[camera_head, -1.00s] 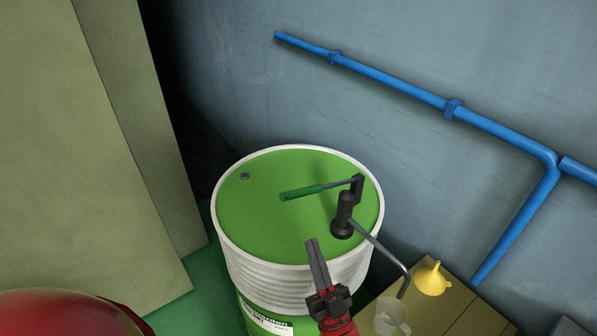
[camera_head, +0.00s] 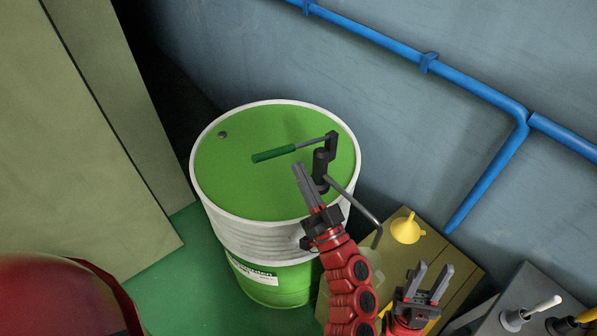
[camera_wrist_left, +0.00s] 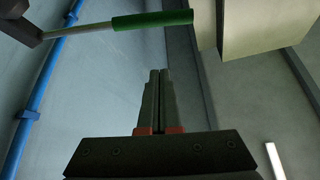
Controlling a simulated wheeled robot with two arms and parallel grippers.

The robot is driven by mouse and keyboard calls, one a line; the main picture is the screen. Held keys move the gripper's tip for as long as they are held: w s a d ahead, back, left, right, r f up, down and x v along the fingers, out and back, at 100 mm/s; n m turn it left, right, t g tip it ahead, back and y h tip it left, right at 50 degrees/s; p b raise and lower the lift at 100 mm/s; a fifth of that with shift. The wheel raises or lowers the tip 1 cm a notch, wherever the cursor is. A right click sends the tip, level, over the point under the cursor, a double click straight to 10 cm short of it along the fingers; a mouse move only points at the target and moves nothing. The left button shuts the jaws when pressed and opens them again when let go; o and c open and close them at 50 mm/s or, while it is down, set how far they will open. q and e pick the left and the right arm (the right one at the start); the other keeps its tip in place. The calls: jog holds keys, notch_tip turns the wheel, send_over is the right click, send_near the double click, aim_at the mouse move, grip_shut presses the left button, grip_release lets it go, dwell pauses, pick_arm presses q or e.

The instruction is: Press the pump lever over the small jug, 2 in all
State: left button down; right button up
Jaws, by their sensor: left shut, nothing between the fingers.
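The pump (camera_head: 321,168) stands on the green top of a white-rimmed drum. Its lever has a green grip (camera_head: 272,154) that points left over the drum top; the grip also shows at the top of the left wrist view (camera_wrist_left: 152,20). A thin spout (camera_head: 357,207) slopes down right from the pump. The small clear jug (camera_head: 374,262) is below the spout end, partly hidden by my left arm. My left gripper (camera_head: 299,168) is shut and empty, just left of the pump post and apart from the grip. My right gripper (camera_head: 432,270) is open and empty, right of the jug.
A blue pipe (camera_head: 470,85) runs along the wall.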

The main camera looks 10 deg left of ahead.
pick_arm(q)
jog(key=p+x, duration=0.3)
jog(key=x, duration=0.5)
jog(key=f, duration=0.2)
jog(key=a+f, duration=0.1)
jog(key=f, duration=0.1)
jog(key=shift+s+a+p, duration=0.1)
jog(key=shift+s+p, duration=0.3)
notch_tip(320, 180, down, 11)
jog(key=n+g+y+b, duration=0.4)
jog(key=n+g+b, duration=0.2)
jog(key=n+b, duration=0.5)
jog(key=s+b, duration=0.1)
jog(key=b, duration=0.2)
jog(key=shift+a+f+y+b, duration=0.2)
jog(key=shift+y+b, duration=0.2)
